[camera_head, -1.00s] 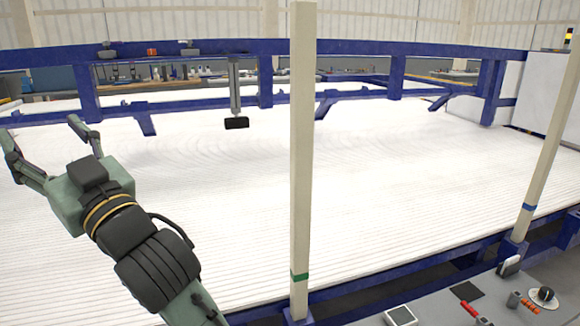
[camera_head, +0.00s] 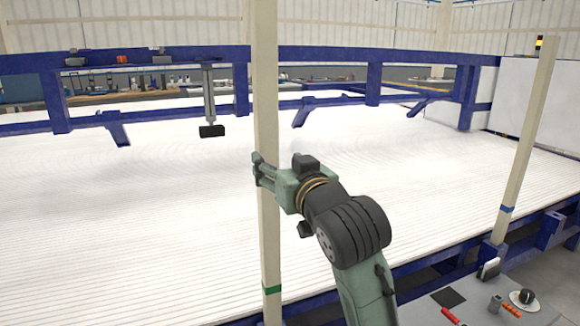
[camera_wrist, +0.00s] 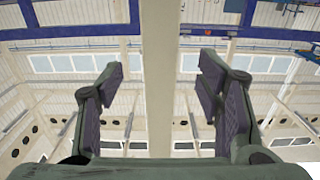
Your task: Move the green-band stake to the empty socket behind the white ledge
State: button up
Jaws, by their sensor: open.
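The green-band stake (camera_head: 268,215) is a tall, pale, upright post with a green band near its foot, left of centre in the head view. My gripper (camera_head: 258,172) is at mid-height on this stake, with the fingers at it. In the wrist view the stake (camera_wrist: 159,80) runs upright between my two open fingers (camera_wrist: 160,95), with a visible gap on each side. The stake's foot is cut off by the lower edge of the head view. I cannot make out an empty socket or tell which part is the white ledge.
A blue-band stake (camera_head: 524,140) stands upright in a blue socket at the right. A blue frame (camera_head: 420,56) spans the back of the wide white ribbed surface (camera_head: 130,220). A grey panel (camera_head: 470,300) with small tools lies at the lower right.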

aim_at(270, 153)
jog(key=p+x, duration=0.1)
jog(key=x, duration=0.7)
jog(key=shift+w, duration=0.2)
jog(key=shift+c, duration=0.4)
grip_shut()
dwell(0.5)
